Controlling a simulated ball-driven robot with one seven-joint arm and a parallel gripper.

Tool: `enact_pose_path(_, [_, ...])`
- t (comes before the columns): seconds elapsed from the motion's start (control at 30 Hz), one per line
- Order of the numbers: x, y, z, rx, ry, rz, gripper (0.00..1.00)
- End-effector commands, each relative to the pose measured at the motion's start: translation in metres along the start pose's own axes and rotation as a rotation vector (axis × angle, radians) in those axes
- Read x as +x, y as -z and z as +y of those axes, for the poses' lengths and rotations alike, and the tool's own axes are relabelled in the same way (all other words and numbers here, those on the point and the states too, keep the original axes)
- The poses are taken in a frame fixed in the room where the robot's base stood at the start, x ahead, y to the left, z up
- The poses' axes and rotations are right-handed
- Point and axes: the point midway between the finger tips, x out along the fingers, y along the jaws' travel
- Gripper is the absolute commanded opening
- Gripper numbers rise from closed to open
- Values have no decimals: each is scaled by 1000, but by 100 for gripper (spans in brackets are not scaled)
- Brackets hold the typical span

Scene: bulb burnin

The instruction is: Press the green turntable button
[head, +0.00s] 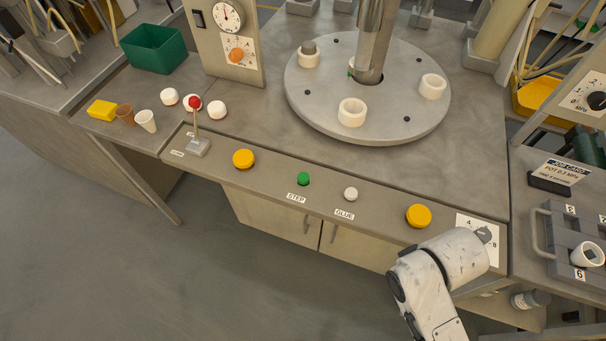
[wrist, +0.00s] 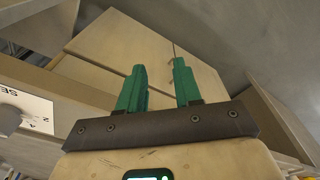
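The green button (head: 303,179) is a small round dome on the front panel (head: 270,176), above a label reading STEP. Nothing covers it in the head view. The grey round turntable (head: 390,118) stands behind it, bearing several white ring-shaped holders. My arm shows at the lower right of the head view, well right of the green button; its gripper end cannot be made out there. In the wrist view my gripper (wrist: 160,70) has two green fingers set apart with an empty gap. Wooden cabinet faces lie beyond them, and the green button is out of that view.
A white GLUE button (head: 350,194) sits right of the green one. Yellow buttons (head: 243,159) and (head: 418,216) flank them. A red-tipped lever (head: 196,125) rises at the left. A selector plate with a knob (head: 484,235) is beside my arm. Floor at front left is clear.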

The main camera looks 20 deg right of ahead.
Motion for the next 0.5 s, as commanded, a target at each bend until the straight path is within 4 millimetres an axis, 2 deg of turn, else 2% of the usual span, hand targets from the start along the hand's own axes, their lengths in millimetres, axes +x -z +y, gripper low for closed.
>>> enact_pose_path(0.07, [0,0,0,0,0,0,26])
enact_pose_path(0.33, [0,0,0,0,0,0,0])
enact_pose_path(0.5, [0,0,0,0,0,0,0])
